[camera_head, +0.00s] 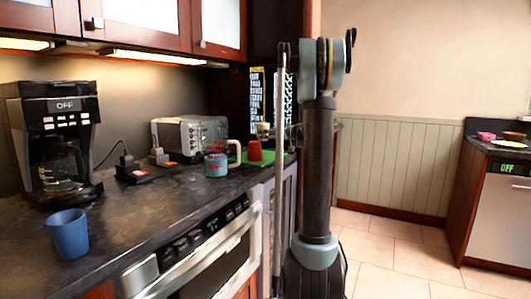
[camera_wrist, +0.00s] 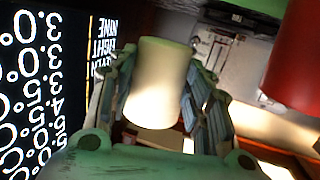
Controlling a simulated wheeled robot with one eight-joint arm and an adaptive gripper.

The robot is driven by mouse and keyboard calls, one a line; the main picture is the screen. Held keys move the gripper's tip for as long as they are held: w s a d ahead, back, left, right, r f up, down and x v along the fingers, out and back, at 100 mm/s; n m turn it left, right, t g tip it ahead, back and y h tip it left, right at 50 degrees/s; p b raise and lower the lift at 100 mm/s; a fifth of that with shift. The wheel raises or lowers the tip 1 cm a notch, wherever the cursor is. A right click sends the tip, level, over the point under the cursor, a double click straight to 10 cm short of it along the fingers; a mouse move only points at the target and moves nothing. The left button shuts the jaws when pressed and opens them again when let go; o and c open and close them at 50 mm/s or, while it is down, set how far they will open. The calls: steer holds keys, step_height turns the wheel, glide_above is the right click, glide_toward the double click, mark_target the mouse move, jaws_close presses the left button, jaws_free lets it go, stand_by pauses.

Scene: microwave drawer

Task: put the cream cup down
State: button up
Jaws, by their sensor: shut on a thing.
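The cream cup (camera_wrist: 155,85) is between the two fingers of my gripper (camera_wrist: 160,100) in the wrist view, with a finger against each side. In the head view a small cream shape (camera_head: 262,129), seemingly this cup, shows just above and behind the red cup (camera_head: 254,151). My gripper is mostly hidden there behind my arm. The red cup also shows close by at the upper right of the wrist view (camera_wrist: 297,60). I cannot tell whether the cream cup touches the counter.
The dark counter (camera_head: 150,215) carries a green mat (camera_head: 238,160), a teal mug (camera_head: 216,166), a toaster (camera_head: 188,138), a coffee maker (camera_head: 52,140) and a blue cup (camera_head: 68,234). A board with white lettering (camera_head: 257,90) stands behind. The front counter is fairly clear.

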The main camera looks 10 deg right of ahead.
mark_target(267, 154)
steer(key=shift+d+f, duration=0.15)
steer(key=shift+f, duration=3.3)
steer(key=o, duration=1.1)
steer(key=v, duration=1.2)
steer(key=shift+s, duration=0.1)
